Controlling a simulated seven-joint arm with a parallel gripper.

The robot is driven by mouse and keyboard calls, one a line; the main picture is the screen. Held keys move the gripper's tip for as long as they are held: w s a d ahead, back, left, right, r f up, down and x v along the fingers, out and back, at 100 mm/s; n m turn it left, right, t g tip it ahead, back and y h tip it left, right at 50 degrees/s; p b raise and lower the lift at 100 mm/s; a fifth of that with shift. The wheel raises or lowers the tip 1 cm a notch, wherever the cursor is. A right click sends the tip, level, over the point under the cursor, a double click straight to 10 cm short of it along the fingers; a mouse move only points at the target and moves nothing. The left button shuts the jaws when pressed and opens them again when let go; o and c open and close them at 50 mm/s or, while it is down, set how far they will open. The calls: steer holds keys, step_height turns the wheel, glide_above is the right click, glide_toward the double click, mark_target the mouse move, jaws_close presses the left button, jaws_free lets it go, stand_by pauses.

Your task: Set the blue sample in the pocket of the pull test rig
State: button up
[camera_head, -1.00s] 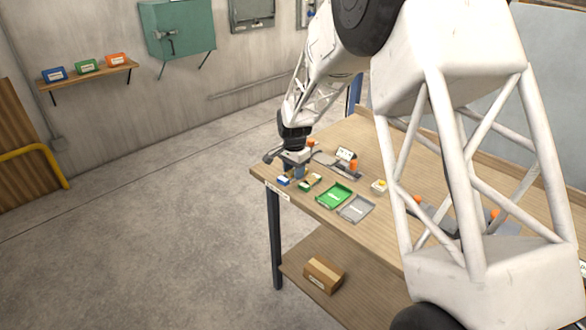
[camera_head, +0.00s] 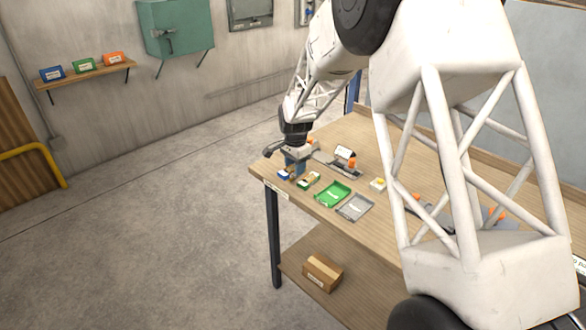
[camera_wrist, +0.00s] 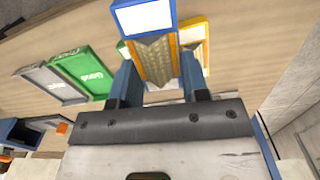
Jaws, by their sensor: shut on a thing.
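The blue sample (camera_wrist: 146,18) has a white label with a blue rim and a tan body. It sits between the blue fingers of my gripper (camera_wrist: 158,80) in the wrist view, and the fingers are shut on it. In the head view my gripper (camera_head: 296,169) is low at the table's left corner, with the blue sample (camera_head: 283,175) at its front left. Whether the sample touches the table is unclear. A small fixture with a white plate and orange part (camera_head: 347,160), possibly the pull test rig, stands to the right. Its pocket cannot be made out.
A yellow-rimmed sample (camera_wrist: 193,33) is close beside the blue one. A small yellow-and-white item (camera_head: 378,184) is farther right.

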mark_target(327, 159)
steer(key=w+d+m, duration=0.1)
steer(key=w+m, duration=0.1)
steer(key=w+d+m, duration=0.2)
steer(key=m, duration=0.1)
steer(key=w+d+r+m, duration=0.1)
steer(key=w+d+m, duration=0.1)
steer(key=w, duration=0.1)
steer(key=shift+d+r+m, duration=0.1)
steer(key=shift+d+m, duration=0.05)
steer(key=shift+m, duration=0.25)
steer(key=w+d+m, duration=0.4)
steer(key=m, duration=0.1)
steer(key=w+d+r+m, duration=0.1)
steer(key=w+d+m, duration=0.1)
steer(key=shift+m, duration=0.3)
steer(key=shift+w+d+r+m, duration=0.1)
steer(key=shift+w+d+m, duration=0.45)
steer(key=shift+m, duration=0.25)
steer(key=shift+f, duration=2.75)
steer(key=shift+f, duration=0.7)
steer(key=o, duration=1)
steer(key=shift+r, duration=0.1)
